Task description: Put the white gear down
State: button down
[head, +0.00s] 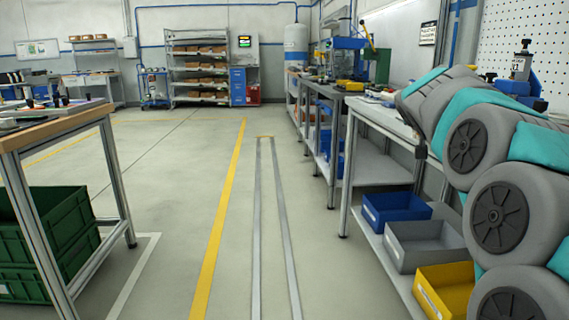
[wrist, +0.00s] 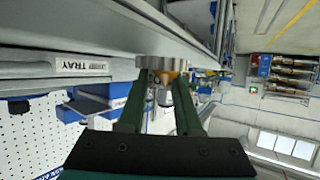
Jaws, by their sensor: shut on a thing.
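In the wrist view my gripper (wrist: 160,92) has its two dark green fingers shut on a small pale grey-white round part with a toothed-looking edge, the white gear (wrist: 150,62). A brass-coloured piece shows at its middle, between the fingertips. The gear is close to a long grey edge in the wrist view; I cannot tell whether they touch. A grey bar with a label reading TRAY (wrist: 82,67) lies to the left of the gear. In the head view the gripper and gear cannot be made out clearly, as my arm covers part of the right-hand bench.
The right-hand workbench (head: 385,120) has blue (head: 395,207), grey (head: 425,243) and yellow (head: 450,285) bins on its lower shelf. A wood-topped table (head: 60,122) with green crates (head: 60,235) stands at left. The floor between, with a yellow line (head: 220,225), is clear.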

jog(key=w+a+f+n+t+y+p, duration=0.1)
jog(key=a+f+n+y, duration=0.2)
jog(key=a+f, duration=0.3)
jog(key=w+a+f+n+t+y+p, duration=0.1)
jog(key=a+f+n+y, duration=0.25)
jog(key=f, duration=0.55)
jog(key=s+a+f+n+y+p, duration=0.1)
jog(key=s+a+f+n+y, duration=0.2)
jog(key=s+a+f, duration=0.3)
jog(key=a+f+y, duration=0.1)
jog(key=a+f, duration=0.2)
jog(key=a, duration=0.1)
jog(key=shift+a+g+p, duration=0.15)
jog(key=shift+g+p, duration=0.2)
jog(key=shift+g, duration=0.05)
